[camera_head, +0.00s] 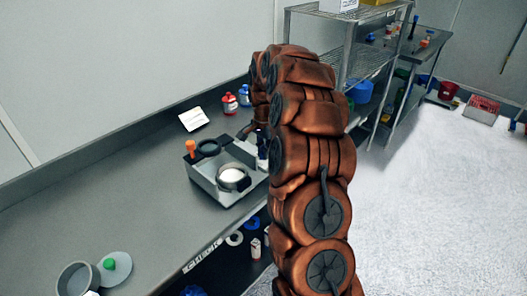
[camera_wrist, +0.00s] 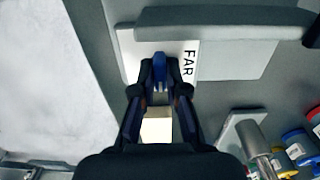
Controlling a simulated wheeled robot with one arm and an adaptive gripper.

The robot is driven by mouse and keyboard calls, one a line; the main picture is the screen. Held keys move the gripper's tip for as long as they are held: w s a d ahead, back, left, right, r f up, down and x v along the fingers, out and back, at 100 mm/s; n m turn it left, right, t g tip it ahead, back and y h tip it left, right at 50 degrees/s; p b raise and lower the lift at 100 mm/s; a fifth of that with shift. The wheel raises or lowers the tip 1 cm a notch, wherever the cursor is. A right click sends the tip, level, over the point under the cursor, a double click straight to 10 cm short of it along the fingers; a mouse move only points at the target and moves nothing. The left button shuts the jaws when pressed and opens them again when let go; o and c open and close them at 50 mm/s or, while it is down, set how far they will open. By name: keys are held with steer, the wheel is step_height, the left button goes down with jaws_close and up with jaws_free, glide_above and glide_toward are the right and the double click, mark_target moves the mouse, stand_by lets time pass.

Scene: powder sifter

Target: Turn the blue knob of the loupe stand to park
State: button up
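In the wrist view a blue knob (camera_wrist: 159,72) stands between the fingertips of my gripper (camera_wrist: 160,80), in front of a white plate (camera_wrist: 130,45) with dark letters that look like FAR. The two dark fingers lie close on either side of the knob. Whether they press on it cannot be told. A cream block (camera_wrist: 157,128) shows farther down between the fingers. In the head view my copper-coloured arm hides most of the loupe stand and the knob, and I cannot make out the fingertips there.
A grey box holding a round sieve (camera_head: 233,178) stands on the long bench (camera_head: 165,215), left of my arm. Red- and blue-lidded jars (camera_head: 230,103) and a white card (camera_head: 193,119) lie behind it. A pan (camera_head: 76,280) is at the near left. Wire shelving (camera_head: 345,50) stands behind my arm.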

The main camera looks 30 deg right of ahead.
jaws_close()
steer(key=shift+a, duration=0.1)
